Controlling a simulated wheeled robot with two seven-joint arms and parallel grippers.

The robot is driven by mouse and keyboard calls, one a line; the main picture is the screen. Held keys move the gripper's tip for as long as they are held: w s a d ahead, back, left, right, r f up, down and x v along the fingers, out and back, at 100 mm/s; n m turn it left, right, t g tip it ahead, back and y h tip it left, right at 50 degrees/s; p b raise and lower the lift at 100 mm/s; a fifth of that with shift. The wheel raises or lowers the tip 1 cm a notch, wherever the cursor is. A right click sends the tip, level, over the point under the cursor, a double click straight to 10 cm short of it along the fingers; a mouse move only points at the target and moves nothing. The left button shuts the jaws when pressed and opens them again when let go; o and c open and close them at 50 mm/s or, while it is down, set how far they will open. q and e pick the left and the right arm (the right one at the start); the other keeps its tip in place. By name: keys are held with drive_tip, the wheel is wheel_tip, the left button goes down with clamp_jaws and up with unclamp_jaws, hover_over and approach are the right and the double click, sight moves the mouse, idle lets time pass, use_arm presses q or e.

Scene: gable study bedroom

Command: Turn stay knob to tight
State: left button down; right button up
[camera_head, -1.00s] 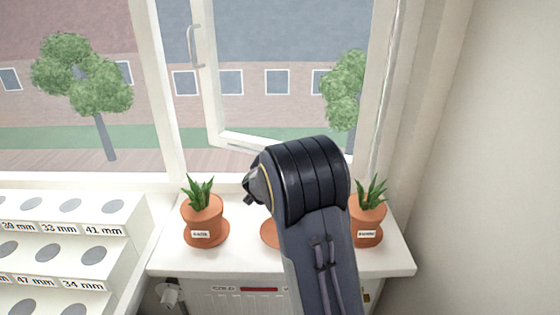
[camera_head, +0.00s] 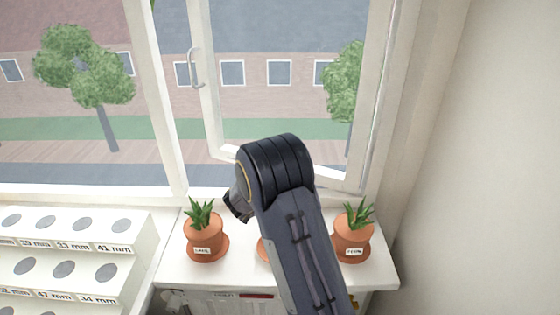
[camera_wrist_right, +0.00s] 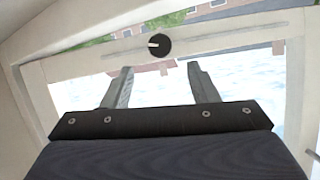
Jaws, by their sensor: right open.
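The stay knob is a round black knob (camera_wrist_right: 160,45) with a short white pointer mark that points left in the right wrist view. It sits on a pale bar of the window frame. My right gripper (camera_wrist_right: 160,68) is open, with its two grey fingers apart and nothing between them. The knob appears just beyond the fingertips, about midway between them. I cannot tell the exact distance. In the head view my right arm hides the knob. The open window sash (camera_head: 225,152) stands behind that arm. My left gripper is in neither view.
Potted plants stand on the sill, one on the left (camera_head: 205,240) and one on the right (camera_head: 353,238). My arm mostly hides another pot between them. A white stepped rack (camera_head: 130,245) with labelled round discs is at the left. A wall (camera_head: 480,170) bounds the right.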

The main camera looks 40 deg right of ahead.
drive_tip(key=shift+d+f, duration=0.1)
drive_tip(key=shift+d, duration=0.05)
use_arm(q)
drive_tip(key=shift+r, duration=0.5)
use_arm(e)
drive_tip(key=x, duration=0.7)
drive_tip(key=shift+w+f, duration=0.15)
drive_tip(key=shift+w, duration=0.05)
drive_tip(key=shift+d, duration=0.15)
drive_tip(key=c, duration=1)
use_arm(q)
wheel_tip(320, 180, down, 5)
drive_tip(key=b, duration=0.4)
drive_tip(key=shift+b, duration=0.4)
use_arm(e)
drive_tip(key=shift+s+m+t, duration=0.1)
drive_tip(key=shift+m+t, duration=0.5)
drive_tip(key=shift+m, duration=0.3)
